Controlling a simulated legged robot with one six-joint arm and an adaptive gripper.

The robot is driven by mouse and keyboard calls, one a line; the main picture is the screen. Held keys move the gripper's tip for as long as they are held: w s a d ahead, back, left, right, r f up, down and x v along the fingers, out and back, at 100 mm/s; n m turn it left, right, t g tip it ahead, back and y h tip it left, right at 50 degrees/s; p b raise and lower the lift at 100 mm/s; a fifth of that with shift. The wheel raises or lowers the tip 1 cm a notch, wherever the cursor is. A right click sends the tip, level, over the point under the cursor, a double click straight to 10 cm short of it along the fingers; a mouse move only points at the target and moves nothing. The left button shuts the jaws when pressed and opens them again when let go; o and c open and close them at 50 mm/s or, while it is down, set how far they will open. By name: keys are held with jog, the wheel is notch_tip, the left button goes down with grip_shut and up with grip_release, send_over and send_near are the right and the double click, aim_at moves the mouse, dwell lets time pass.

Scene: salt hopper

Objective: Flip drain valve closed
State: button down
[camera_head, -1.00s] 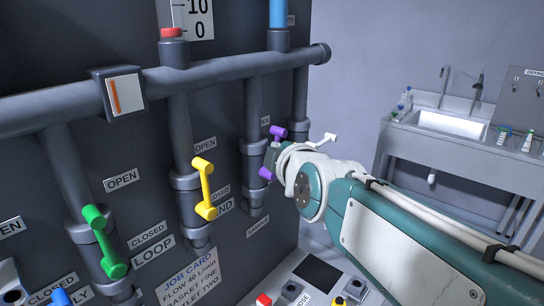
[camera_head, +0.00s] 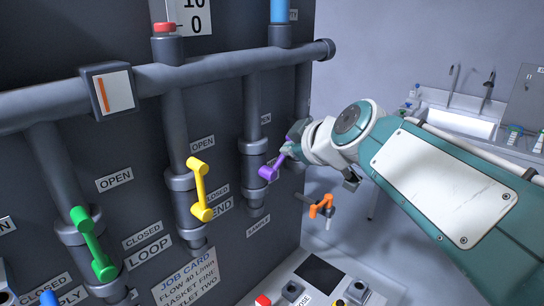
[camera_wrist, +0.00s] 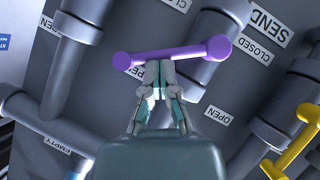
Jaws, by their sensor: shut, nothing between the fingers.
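No label reading DRAIN is legible, so I cannot tell which valve it names. A purple handle (camera_head: 268,172) is on the right front pipe, above the SAMPLE label. My gripper (camera_head: 287,149) is at this handle, which partly hides its fingers. In the wrist view, my gripper (camera_wrist: 158,72) is shut, its fingertips together at the middle of the purple handle (camera_wrist: 188,51). They seem to touch it, but nothing is between them. An orange handle (camera_head: 321,206) shows below my arm, right of the panel.
A yellow handle (camera_head: 200,190) is by SEND and a green handle (camera_head: 93,243) by LOOP, left of my gripper. A horizontal pipe (camera_head: 200,75) runs above. A sink (camera_head: 450,120) stands behind at right. A console (camera_head: 300,285) is below.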

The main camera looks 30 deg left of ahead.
jog(key=shift+w+d+f+m+g+y, duration=0.15)
jog(key=shift+w+f+m+g, duration=0.5)
jog(key=shift+m+g, duration=0.35)
jog(key=shift+w+d+f+m+g+y, duration=0.15)
jog(key=shift+w+f+m+g, duration=0.3)
jog(key=shift+f+m+g, duration=0.55)
jog(key=shift+r, duration=0.3)
